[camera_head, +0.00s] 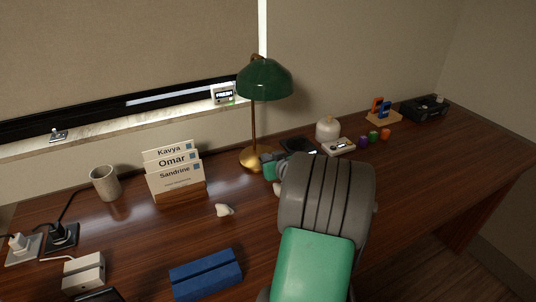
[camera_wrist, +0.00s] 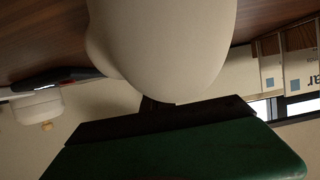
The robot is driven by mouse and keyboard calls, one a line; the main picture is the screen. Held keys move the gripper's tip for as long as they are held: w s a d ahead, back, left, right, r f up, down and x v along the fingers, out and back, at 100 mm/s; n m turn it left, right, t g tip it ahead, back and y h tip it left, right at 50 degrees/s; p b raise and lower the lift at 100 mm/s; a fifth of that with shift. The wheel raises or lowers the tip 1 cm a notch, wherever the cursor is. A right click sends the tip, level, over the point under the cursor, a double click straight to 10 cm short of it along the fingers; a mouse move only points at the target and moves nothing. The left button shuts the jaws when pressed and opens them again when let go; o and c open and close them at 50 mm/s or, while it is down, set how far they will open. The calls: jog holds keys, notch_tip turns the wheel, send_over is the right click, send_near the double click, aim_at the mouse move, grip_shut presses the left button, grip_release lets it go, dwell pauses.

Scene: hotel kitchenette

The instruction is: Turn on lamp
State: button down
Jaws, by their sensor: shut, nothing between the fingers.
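The lamp (camera_head: 265,80) stands upright on the desk in the head view, with a green dome shade, a thin brass stem and a round brass base. No glow shows from under its shade. My gripper (camera_head: 269,166) is low beside the lamp's base, to its right, mostly hidden behind my arm. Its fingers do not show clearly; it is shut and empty. I cannot tell whether it touches the lamp. The wrist view is upside down, and the green lamp shade (camera_wrist: 180,155) fills its bottom. A large cream rounded shape blocks its middle. No lamp switch is clearly visible.
A card holder (camera_head: 180,193), a mug (camera_head: 105,183) and a white lump (camera_head: 224,210) are left of the lamp. A blue block (camera_head: 205,274) lies in front. A white jar (camera_head: 327,129) and small coloured items stand right. The desk's right part (camera_head: 450,150) is clear.

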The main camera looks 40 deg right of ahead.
jog(key=shift+s+f+b, duration=0.1)
jog(key=shift+f+b, duration=0.45)
jog(key=shift+b, duration=0.15)
jog(key=shift+r, duration=0.3)
jog(key=shift+r+p, duration=0.5)
jog(key=shift+r, duration=0.2)
